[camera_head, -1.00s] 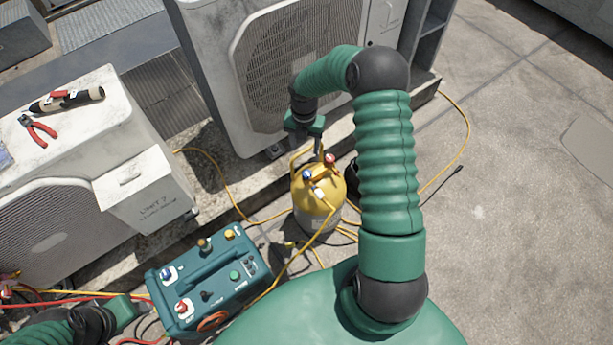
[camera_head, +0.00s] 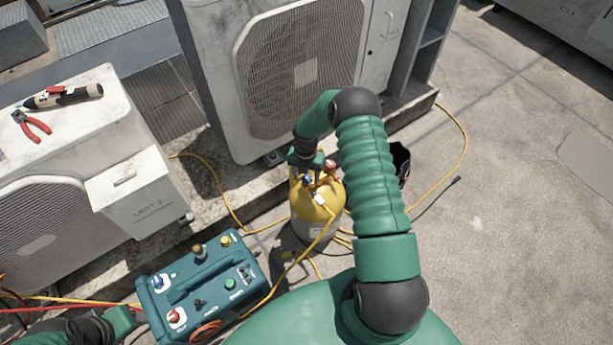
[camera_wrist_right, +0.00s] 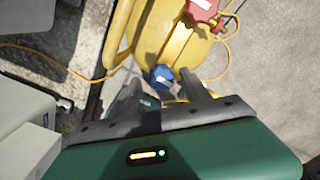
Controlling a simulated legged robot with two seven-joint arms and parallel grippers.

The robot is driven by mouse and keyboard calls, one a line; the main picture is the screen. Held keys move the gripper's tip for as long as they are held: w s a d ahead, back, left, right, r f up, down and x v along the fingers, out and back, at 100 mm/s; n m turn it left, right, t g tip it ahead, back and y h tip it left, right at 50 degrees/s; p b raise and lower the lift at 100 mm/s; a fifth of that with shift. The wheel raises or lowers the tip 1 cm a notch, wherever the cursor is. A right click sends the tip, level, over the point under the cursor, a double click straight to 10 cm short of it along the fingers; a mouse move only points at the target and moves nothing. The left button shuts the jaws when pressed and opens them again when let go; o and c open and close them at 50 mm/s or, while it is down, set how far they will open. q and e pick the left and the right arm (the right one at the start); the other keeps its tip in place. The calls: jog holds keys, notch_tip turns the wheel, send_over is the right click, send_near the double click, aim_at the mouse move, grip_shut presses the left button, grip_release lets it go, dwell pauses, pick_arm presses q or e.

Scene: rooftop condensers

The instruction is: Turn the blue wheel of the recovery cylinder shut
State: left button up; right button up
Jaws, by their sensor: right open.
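The yellow-topped recovery cylinder (camera_head: 317,205) stands on the roof in the middle of the head view. Its blue wheel (camera_head: 308,181) and red wheel (camera_head: 330,165) sit on top. My right gripper (camera_head: 310,176) points down at the cylinder top, close to the blue wheel. In the right wrist view the blue wheel (camera_wrist_right: 160,77) appears between the tips of the open right fingers (camera_wrist_right: 160,88); contact cannot be told. The red wheel (camera_wrist_right: 205,10) is farther up. My left gripper (camera_head: 122,320) is at the lower left, its fingers not clearly visible.
A teal machine (camera_head: 205,288) with knobs stands left of the cylinder. Yellow hoses (camera_head: 225,205) run around it. A condenser (camera_head: 290,70) stands behind, another (camera_head: 65,180) at left with red pliers (camera_head: 32,125) on top. A dark bucket (camera_head: 401,163) is partly hidden behind my right arm. Open roof lies right.

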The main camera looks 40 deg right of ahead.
jog(key=shift+c, duration=1.5)
jog(key=shift+d+f, duration=0.1)
jog(key=shift+d, duration=0.15)
jog(key=c, duration=0.5)
jog(key=shift+d, duration=0.1)
grip_shut()
